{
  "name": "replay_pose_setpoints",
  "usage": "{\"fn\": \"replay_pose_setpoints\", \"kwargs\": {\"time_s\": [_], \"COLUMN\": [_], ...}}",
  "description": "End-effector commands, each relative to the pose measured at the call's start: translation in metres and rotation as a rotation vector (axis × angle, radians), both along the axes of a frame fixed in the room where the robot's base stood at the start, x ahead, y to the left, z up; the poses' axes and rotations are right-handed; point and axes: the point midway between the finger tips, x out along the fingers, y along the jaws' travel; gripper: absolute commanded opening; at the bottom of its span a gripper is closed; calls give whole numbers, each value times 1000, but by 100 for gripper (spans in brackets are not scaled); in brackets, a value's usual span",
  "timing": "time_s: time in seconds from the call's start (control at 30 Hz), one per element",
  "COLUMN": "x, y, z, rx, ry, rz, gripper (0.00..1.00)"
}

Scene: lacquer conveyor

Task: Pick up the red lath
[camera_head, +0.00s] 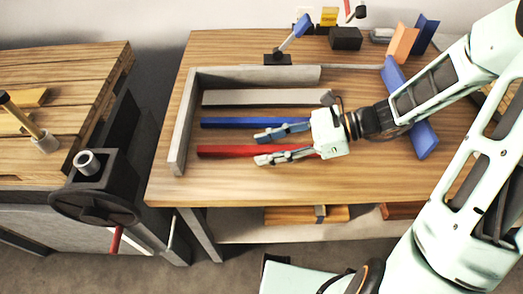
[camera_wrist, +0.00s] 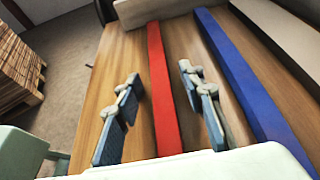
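The red lath (camera_head: 225,151) lies flat on the wooden table, running left to right in the head view. In the wrist view the red lath (camera_wrist: 162,88) runs between the two fingers. My gripper (camera_head: 270,146) is open, with one finger on each side of the lath's line in both views. In the wrist view my gripper (camera_wrist: 160,118) shows a clear gap between each finger and the lath, so nothing is held. The fingers' height above the table is hard to tell. The lath's right end is hidden behind my gripper in the head view.
A blue lath (camera_head: 228,123) lies parallel just behind the red one, near one finger. A grey lath (camera_head: 245,98) lies farther back. A grey L-shaped fence (camera_head: 180,130) borders the left and back. A blue piece (camera_head: 423,136) lies under my arm. The table's front is clear.

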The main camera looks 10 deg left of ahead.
Motion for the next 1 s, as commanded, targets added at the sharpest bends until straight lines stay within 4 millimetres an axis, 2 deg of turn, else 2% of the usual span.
{"fn": "replay_pose_setpoints", "kwargs": {"time_s": [0.2, 0.53, 0.87, 1.0], "x": [0, 0, 0, 1], "y": [0, 0, 0, 0], "z": [0, 0, 1, 8], "rx": [0, 0, 0, -1], "ry": [0, 1, 0, -2], "rz": [-1, -1, -1, -1], "gripper": [35, 0, 0, 0]}}
